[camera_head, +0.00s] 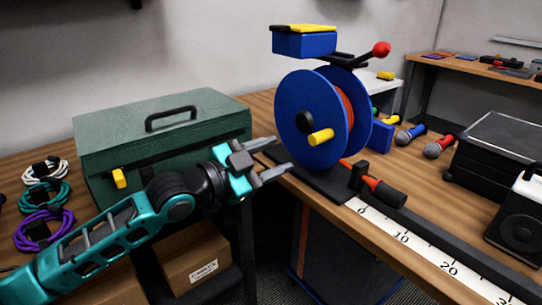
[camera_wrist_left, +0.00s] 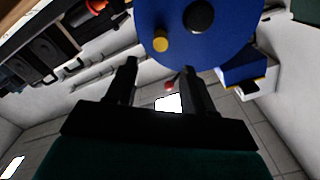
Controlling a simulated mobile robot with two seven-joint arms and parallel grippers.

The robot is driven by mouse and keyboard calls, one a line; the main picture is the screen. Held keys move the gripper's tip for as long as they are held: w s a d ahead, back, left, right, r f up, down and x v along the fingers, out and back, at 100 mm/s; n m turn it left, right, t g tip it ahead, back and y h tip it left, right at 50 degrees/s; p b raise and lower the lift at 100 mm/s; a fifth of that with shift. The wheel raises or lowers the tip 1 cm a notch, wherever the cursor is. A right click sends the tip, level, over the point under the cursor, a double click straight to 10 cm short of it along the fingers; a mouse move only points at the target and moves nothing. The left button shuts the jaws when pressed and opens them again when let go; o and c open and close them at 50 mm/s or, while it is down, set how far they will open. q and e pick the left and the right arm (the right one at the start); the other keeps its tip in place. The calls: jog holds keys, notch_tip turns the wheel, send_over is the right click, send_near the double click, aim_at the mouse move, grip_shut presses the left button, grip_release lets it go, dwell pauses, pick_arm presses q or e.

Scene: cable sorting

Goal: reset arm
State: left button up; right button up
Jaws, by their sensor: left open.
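My left gripper (camera_head: 281,157) is open and empty in the head view, just left of the blue cable reel (camera_head: 309,105). Its two fingers point right towards the lower part of the reel; I see no contact. In the left wrist view the open fingers (camera_wrist_left: 160,85) show with the blue reel (camera_wrist_left: 215,22) and its yellow knob (camera_wrist_left: 160,40) beyond them. My teal left arm (camera_head: 100,235) comes in from the lower left, in front of the green toolbox. My right gripper is not in view.
The green toolbox (camera_head: 200,112) stands shut behind my left arm. Coiled white, teal and purple (camera_head: 45,230) cables lie at the left. An orange-and-black handled tool (camera_head: 385,190) and a ruler strip (camera_head: 400,237) lie right of the reel. A black speaker (camera_head: 518,225) stands at the right edge.

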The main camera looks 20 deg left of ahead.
pick_arm(q)
jog(key=s+a+f+n+g+y+p, duration=0.1)
jog(key=s+f+n+y+p, duration=0.3)
jog(key=s+f, duration=0.7)
jog(key=s+a+f+n+g+y+p, duration=0.2)
jog(key=s+f+n+y+p, duration=0.3)
jog(key=s+f, duration=0.5)
jog(key=s+a+n+p, duration=0.1)
jog(key=n+p, duration=0.1)
jog(key=n, duration=0.1)
jog(key=shift+s+a+f+p, duration=0.2)
jog(key=shift+a+f+p, duration=0.1)
jog(key=shift+f, duration=0.1)
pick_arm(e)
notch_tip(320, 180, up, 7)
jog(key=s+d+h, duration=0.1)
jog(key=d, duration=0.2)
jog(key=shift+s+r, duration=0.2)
